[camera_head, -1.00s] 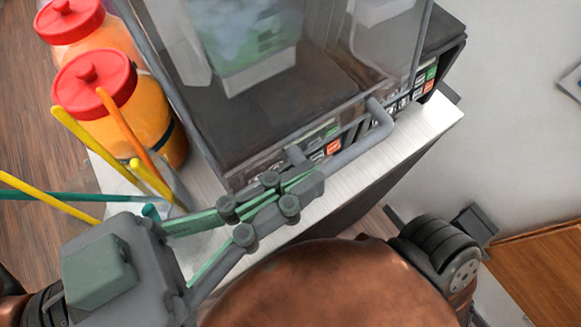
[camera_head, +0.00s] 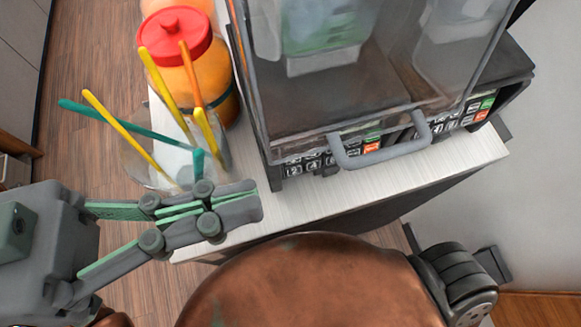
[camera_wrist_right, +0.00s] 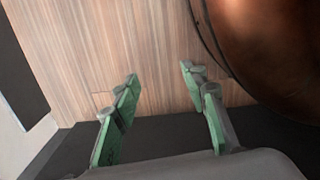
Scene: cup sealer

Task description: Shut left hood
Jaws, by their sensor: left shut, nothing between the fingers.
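A clear hood (camera_head: 330,105) with a grey bar handle (camera_head: 385,155) covers the machine in the head view. Its front lower edge is down close to the keypads, with the handle in front of them. Whether it is fully seated, I cannot tell. My left gripper (camera_head: 250,205) is shut and empty. It is left of the handle and apart from it, over the front left of the white counter. My right gripper (camera_wrist_right: 160,74) shows in the right wrist view, fingers apart with nothing between them, over wood flooring.
A clear cup with several coloured straws (camera_head: 180,160) stands left of the machine, close behind my left gripper. An orange jar with a red lid (camera_head: 190,75) stands behind it. A keypad (camera_head: 300,167) is on the machine's front. The white counter's (camera_head: 300,205) front strip is clear.

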